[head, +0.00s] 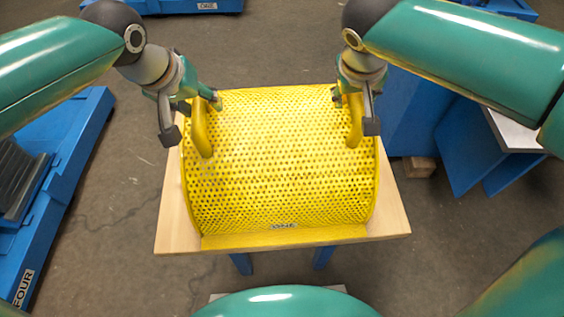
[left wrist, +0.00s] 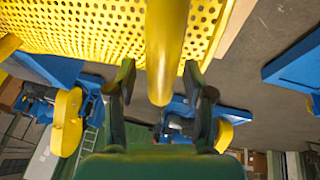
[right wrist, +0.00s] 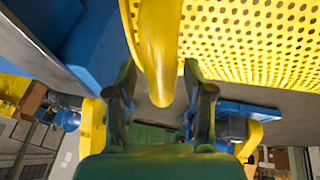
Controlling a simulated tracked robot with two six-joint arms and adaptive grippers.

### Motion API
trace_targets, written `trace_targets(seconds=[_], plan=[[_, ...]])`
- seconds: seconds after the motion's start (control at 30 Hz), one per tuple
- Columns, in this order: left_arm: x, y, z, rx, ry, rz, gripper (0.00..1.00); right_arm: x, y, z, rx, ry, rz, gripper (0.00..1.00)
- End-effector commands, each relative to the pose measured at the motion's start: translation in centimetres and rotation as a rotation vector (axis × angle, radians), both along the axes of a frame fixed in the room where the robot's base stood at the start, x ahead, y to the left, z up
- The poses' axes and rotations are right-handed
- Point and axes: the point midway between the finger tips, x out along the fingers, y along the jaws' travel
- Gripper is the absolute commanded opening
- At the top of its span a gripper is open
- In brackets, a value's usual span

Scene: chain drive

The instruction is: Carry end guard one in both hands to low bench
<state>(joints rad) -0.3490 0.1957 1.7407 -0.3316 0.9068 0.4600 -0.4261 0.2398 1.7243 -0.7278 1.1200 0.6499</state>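End guard one (head: 285,160) is a yellow perforated curved cover with a "ONE" label on its front edge. It rests on a wooden-topped bench (head: 397,217) with blue legs; I cannot tell if this is the low bench. The guard has a yellow handle at each side. My left gripper (head: 192,117) is open around the left handle (head: 202,135), which shows between its fingers in the left wrist view (left wrist: 165,50). My right gripper (head: 354,112) is open around the right handle (head: 355,130), also between the fingers in the right wrist view (right wrist: 160,45). Small gaps show beside both handles.
A blue stand marked "FOUR" (head: 75,160) is at the left. A blue cabinet (head: 410,115) and a blue piece with a pale top (head: 515,132) stand at the right. A blue base marked "ONE" (head: 165,5) is at the back.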

Motion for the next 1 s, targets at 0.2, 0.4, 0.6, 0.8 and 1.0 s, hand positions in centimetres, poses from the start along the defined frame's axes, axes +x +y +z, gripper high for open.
trace_targets(seconds=[0.2, 0.4, 0.6, 0.8, 1.0], plan=[[0.0, 0.0, 0.0, 0.000, 0.000, 0.001, 0.52, 0.0, 0.0, 0.0, 0.000, 0.001, 0.001, 0.52], [-0.4, 0.3, 1.3, -0.001, -0.003, 0.001, 0.52, 0.0, 0.0, 0.0, -0.001, 0.001, 0.000, 0.52], [-1.8, 0.9, 4.5, -0.002, -0.006, 0.001, 0.52, 0.0, 0.0, 0.0, -0.001, 0.001, 0.000, 0.52], [-3.3, 1.6, 8.1, -0.002, -0.004, 0.000, 0.52, 0.0, 0.0, 0.0, -0.001, 0.001, 0.000, 0.52], [-4.3, 2.1, 10.3, -0.001, -0.001, 0.000, 0.52, 0.0, 0.0, 0.0, -0.001, 0.001, 0.000, 0.52]])
